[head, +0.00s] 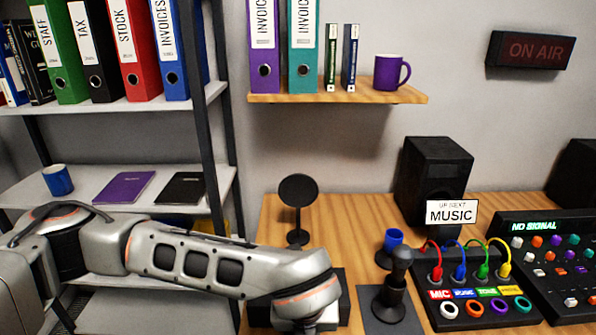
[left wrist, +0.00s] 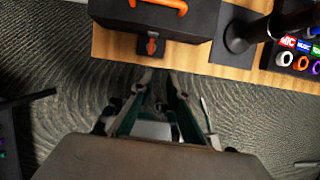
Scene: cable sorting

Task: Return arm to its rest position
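My left arm (head: 200,265) reaches across the head view from the left, and its far end is over the front left of the desk. My left gripper (left wrist: 160,88) shows in the left wrist view with its two fingers apart and nothing between them. It is over the carpet, just off the desk's front edge. The gripper itself is out of the head view. My right arm and right gripper are in neither view.
The wooden desk (head: 265,225) carries a patch panel (head: 475,290) with red, blue, green and yellow cables, a black microphone stand (head: 389,300), a speaker (head: 434,180) and a mixer (head: 550,260). A dark case (left wrist: 200,18) with an orange handle is near the edge. Shelving (head: 225,120) stands left.

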